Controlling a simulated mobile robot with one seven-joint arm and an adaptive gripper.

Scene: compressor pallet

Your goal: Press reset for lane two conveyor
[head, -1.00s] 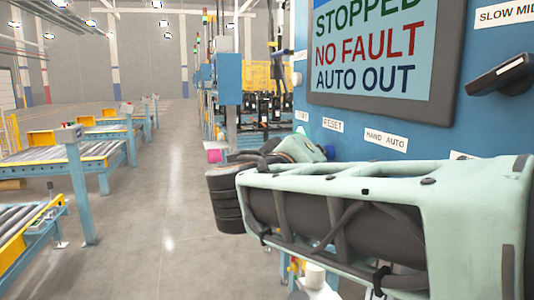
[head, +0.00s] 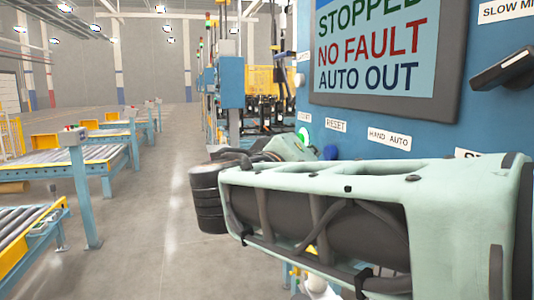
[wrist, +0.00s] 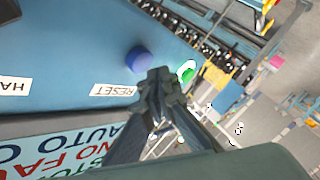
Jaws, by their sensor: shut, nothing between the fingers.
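The blue control panel (head: 400,95) has a RESET label (head: 336,126) with a round blue button (head: 331,152) below it, partly hidden by my arm. In the wrist view, the blue button (wrist: 138,59) shows whole beside the RESET label (wrist: 114,90). A green button (head: 304,137) is left of it and also shows in the wrist view (wrist: 186,70). My gripper (wrist: 160,78) is shut and empty. Its tips appear between the two buttons, close to the blue one; I cannot tell their gap to the panel.
The screen (head: 385,50) reads STOPPED, NO FAULT, AUTO OUT. A HAND AUTO label (head: 389,138) and a black selector handle (head: 505,65) are farther right. Roller conveyors (head: 70,162) stand at left, with open floor (head: 150,230) between.

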